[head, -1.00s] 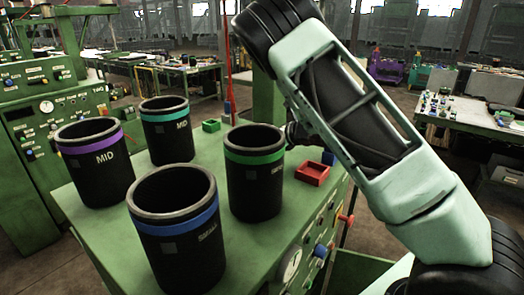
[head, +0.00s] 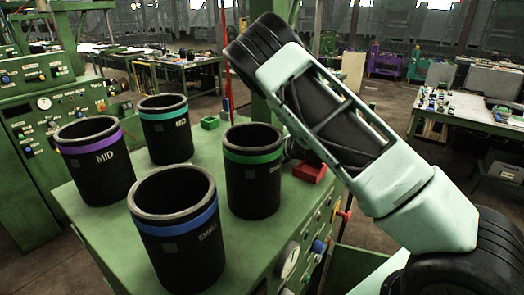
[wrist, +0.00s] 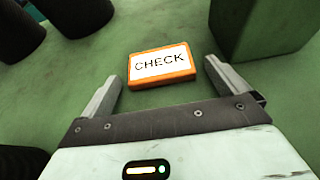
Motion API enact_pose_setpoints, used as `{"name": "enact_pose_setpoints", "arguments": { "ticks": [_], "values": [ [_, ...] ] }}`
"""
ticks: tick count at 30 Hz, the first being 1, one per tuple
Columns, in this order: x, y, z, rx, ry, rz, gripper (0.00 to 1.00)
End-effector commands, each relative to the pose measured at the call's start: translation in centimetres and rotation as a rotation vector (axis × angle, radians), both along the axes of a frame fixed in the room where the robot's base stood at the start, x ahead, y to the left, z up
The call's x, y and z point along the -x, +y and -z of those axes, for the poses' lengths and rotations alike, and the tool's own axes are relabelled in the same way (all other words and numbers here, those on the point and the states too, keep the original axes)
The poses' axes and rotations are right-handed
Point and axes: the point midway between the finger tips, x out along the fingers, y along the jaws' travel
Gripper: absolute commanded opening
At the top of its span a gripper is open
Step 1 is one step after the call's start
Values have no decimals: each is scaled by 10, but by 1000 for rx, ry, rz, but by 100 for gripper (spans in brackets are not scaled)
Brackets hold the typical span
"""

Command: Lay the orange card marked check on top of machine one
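The orange card (wrist: 161,66) with CHECK on its white face lies on a green surface in the wrist view. My gripper (wrist: 161,71) is open, with one finger on each side of the card's near part and visible gaps between. Whether the fingertips reach down to the surface I cannot tell. In the head view the card does not show, and my arm hides most of my gripper. The near green machine (head: 110,235) carries several black sleeves. Another green machine (head: 45,145) stands at the left; its small label is hard to read. Which is machine one I cannot tell.
Black sleeves with blue (head: 178,235), green (head: 253,185), purple (head: 95,175) and teal (head: 166,140) bands crowd the near machine's top. A small green tray (head: 210,122) and a red tray (head: 309,171) sit there too. In the wrist view a green block (wrist: 262,30) stands right of the card.

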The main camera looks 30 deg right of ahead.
Motion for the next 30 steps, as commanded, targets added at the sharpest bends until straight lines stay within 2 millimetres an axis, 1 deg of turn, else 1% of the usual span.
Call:
{"name": "enact_pose_setpoints", "arguments": {
  "ticks": [7,11,13,16,24,27,30],
  "values": [
    [0,0,-1,0,0,0,98],
    [0,0,-6,0,0,0,98],
    [9,-4,-4,1,0,2,98],
    [25,-11,-10,-1,-2,4,98],
    [74,-31,-33,-1,-3,3,98],
    [88,-37,-39,-1,-2,3,98],
    [96,-40,-44,-1,-1,1,98]
  ]
}}
